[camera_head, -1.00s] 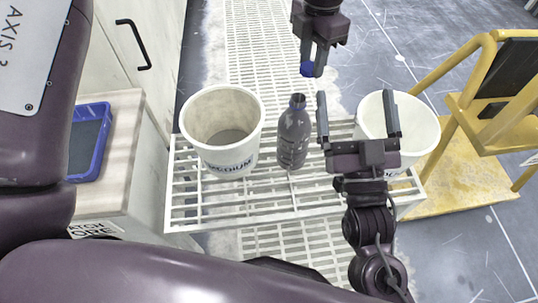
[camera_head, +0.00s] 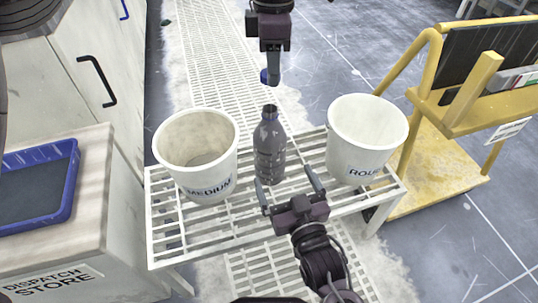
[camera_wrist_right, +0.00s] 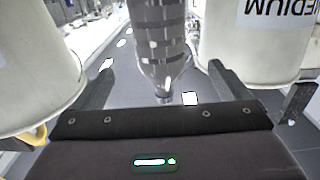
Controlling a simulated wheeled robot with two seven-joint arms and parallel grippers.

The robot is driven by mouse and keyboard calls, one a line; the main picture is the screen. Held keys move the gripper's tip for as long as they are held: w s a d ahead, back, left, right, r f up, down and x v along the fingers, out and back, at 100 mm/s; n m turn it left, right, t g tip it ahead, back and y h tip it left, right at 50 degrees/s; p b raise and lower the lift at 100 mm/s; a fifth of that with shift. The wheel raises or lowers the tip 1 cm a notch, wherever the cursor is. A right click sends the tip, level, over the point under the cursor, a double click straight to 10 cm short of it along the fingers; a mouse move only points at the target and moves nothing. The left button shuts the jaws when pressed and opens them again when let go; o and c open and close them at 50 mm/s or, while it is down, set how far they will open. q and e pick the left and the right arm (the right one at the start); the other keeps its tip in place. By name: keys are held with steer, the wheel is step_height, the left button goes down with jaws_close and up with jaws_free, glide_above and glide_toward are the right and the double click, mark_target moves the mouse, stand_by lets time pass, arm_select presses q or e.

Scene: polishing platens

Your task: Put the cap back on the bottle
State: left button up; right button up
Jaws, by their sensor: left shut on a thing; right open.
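A dark grey translucent bottle (camera_head: 270,152) stands upright on the white slatted rack (camera_head: 215,222), its neck open at the top. It also shows upside down in the right wrist view (camera_wrist_right: 158,42). A small blue cap (camera_head: 265,76) is held at the tips of my left gripper (camera_head: 270,72), which is shut on it above the bottle, with a gap between them. My right gripper (camera_head: 288,184) is open and empty, its fingers pointing at the lower part of the bottle from the near side. In the right wrist view, the bottle shows between the spread fingers.
A white bucket marked MEDIUM (camera_head: 190,172) stands left of the bottle and another white bucket (camera_head: 365,140) stands right. A blue tray (camera_head: 68,190) lies on the left cabinet. A yellow cart (camera_head: 440,165) stands at the right. The rack between the buckets is otherwise clear.

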steer(key=x, duration=1.1)
steer(key=shift+w+a, duration=0.1)
steer(key=shift+w, duration=0.15)
steer(key=c, duration=1.5)
arm_select(q)
glide_above(272, 108)
steer(key=shift+f, duration=2.5)
steer(key=shift+f, duration=0.9)
steer(key=shift+f, duration=0.55)
